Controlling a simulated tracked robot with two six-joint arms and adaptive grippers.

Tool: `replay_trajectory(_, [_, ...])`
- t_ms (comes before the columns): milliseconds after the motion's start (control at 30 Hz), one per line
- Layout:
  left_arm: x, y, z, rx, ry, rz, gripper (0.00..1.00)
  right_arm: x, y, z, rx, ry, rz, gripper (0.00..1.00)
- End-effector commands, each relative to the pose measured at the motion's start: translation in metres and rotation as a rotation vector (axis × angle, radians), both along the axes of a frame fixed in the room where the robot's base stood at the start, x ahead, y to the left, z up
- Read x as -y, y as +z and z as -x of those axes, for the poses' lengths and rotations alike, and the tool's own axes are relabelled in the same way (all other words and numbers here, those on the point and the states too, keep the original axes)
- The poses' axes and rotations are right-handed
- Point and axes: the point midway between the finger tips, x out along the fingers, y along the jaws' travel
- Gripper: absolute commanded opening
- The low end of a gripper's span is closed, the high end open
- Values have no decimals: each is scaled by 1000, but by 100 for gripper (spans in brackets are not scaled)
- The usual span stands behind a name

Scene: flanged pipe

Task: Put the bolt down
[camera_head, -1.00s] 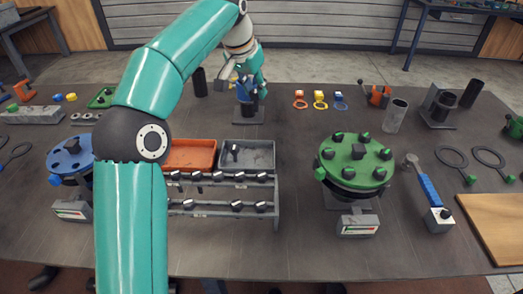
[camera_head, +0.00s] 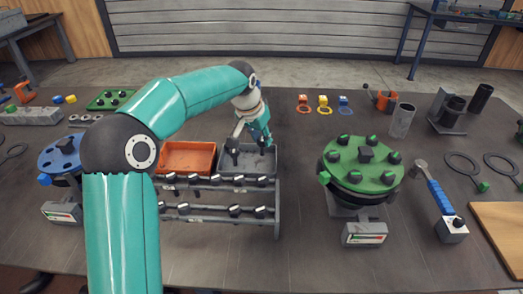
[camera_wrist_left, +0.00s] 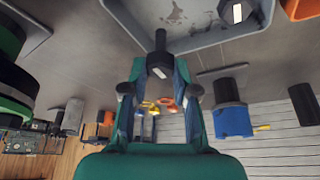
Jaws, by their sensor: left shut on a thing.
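My left gripper (camera_head: 250,148) reaches down over the grey tray (camera_head: 262,172) on top of the rack. In the left wrist view the gripper (camera_wrist_left: 160,80) is shut on a dark bolt (camera_wrist_left: 160,62), with its head between the fingers and its shank pointing toward the grey tray (camera_wrist_left: 202,42). Whether the held bolt touches the tray cannot be told. Another bolt (camera_wrist_left: 236,12) lies in that tray. My right gripper is not in view.
An orange tray (camera_head: 187,158) adjoins the grey one on the left. Bolts line the rack shelves (camera_head: 228,219) below. A green flange (camera_head: 361,165) stands to the right and a blue flange (camera_head: 62,155) to the left. The tabletop (camera_head: 300,215) between rack and green flange is clear.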

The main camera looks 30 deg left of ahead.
Motion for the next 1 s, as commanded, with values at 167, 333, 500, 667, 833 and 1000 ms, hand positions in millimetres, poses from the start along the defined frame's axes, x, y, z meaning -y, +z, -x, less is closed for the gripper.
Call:
replay_trajectory(167, [-1, -22, 1, -4, 1, 0, 0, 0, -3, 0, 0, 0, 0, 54])
replay_trajectory(333, [-1, -41, 1, -1, 1, -1, 0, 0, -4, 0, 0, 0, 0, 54])
replay_trajectory(500, [-1, -42, 1, 0, 1, -1, 0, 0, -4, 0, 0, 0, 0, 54])
replay_trajectory(667, [-2, -44, 1, 0, 2, 0, 0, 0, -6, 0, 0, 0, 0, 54])
replay_trajectory(833, [-2, -44, 1, -1, 3, 0, 52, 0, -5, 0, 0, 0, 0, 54])
replay_trajectory(1000, [-2, -44, 2, -1, 4, -1, 54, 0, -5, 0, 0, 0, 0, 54])
